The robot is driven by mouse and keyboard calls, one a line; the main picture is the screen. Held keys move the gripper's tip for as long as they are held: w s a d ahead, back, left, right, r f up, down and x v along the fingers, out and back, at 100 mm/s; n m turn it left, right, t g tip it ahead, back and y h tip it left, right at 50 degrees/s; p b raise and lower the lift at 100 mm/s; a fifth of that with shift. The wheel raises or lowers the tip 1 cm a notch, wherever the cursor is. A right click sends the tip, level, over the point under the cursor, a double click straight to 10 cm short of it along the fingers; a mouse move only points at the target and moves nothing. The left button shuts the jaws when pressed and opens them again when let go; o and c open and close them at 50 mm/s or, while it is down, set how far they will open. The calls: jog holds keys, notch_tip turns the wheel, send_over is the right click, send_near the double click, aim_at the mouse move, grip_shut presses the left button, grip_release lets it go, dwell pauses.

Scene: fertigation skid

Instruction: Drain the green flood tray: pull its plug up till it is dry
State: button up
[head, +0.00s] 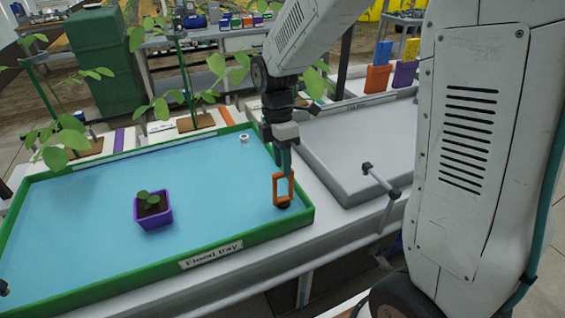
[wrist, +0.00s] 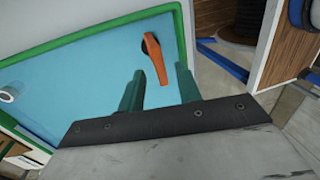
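The green flood tray (head: 120,272) is labelled "Flood tray" and holds flat light-blue water or floor; I cannot tell the depth. Its plug has an upright orange loop handle (head: 276,190) on a dark base (head: 284,205), near the tray's right front corner. In the wrist view the orange handle (wrist: 155,60) shows beyond my fingertips, between their lines. My gripper (head: 284,165) is just above and behind the handle, pointing down. Whether a finger touches the handle is unclear.
A purple pot with a seedling (head: 154,214) stands in the tray. A small white fitting (head: 244,138) is near its back edge. A grey tray (head: 345,185) and a T-shaped handle (head: 381,180) are to the right. Tall leafy plants (head: 180,75) line the back.

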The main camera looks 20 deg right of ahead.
notch_tip(320, 180, up, 7)
jog(key=w, duration=0.1)
jog(key=shift+w, duration=0.15)
jog(key=shift+f, duration=0.1)
dwell(0.3)
jog(key=s+d+r+m+t, duration=0.1)
jog(key=s+r+m, duration=0.2)
jog(key=s+m, duration=0.6)
jog(key=s+d+r+m+t, duration=0.2)
jog(key=s+m, duration=0.7)
jog(key=s, duration=0.6)
jog(key=shift+r+t, duration=0.3)
jog(key=shift+r, duration=0.25)
dwell(3.0)
